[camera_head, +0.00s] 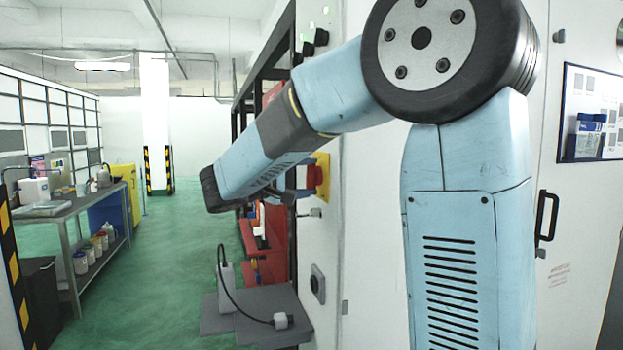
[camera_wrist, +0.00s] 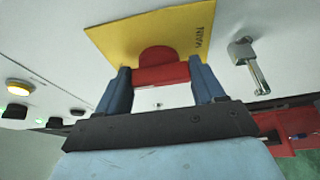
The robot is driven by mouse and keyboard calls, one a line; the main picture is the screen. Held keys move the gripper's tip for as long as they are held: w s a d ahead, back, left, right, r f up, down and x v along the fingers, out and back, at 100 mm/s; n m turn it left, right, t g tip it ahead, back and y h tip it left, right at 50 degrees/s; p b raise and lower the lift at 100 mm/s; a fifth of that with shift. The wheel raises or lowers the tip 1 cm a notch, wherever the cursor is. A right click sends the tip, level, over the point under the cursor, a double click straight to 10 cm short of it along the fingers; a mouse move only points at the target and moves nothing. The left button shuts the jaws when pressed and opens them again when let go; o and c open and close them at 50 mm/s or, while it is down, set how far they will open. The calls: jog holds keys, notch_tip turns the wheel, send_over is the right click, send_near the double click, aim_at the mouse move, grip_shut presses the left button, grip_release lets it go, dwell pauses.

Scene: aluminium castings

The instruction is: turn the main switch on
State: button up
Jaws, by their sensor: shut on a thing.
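The main switch is a red rotary handle (camera_wrist: 161,75) on a yellow plate (camera_wrist: 115,38), with dark lettering at the plate's right edge in the wrist view. In the head view the yellow plate (camera_head: 323,168) and the red handle (camera_head: 311,177) show on the side of the white cabinet, partly behind my arm. My gripper (camera_wrist: 161,84) has its two blue fingers on either side of the red handle and is shut on it. In the head view my gripper (camera_head: 300,190) is partly hidden. I cannot read the on or off position.
A metal latch handle (camera_wrist: 250,65) is close to the plate's right. A lit yellow button (camera_wrist: 20,87) and dark knobs (camera_wrist: 17,111) are to the left. A grey shelf (camera_head: 256,312) with a corded device juts out below. A workbench (camera_head: 75,215) stands left; the green aisle is clear.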

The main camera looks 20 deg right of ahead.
jog(key=o, duration=1)
jog(key=shift+f, duration=0.15)
jog(key=shift+o, duration=0.2)
jog(key=shift+a, duration=0.15)
jog(key=v, duration=1.3)
jog(key=shift+a, duration=0.3)
jog(key=shift+s+f, duration=0.1)
jog(key=shift+s, duration=0.05)
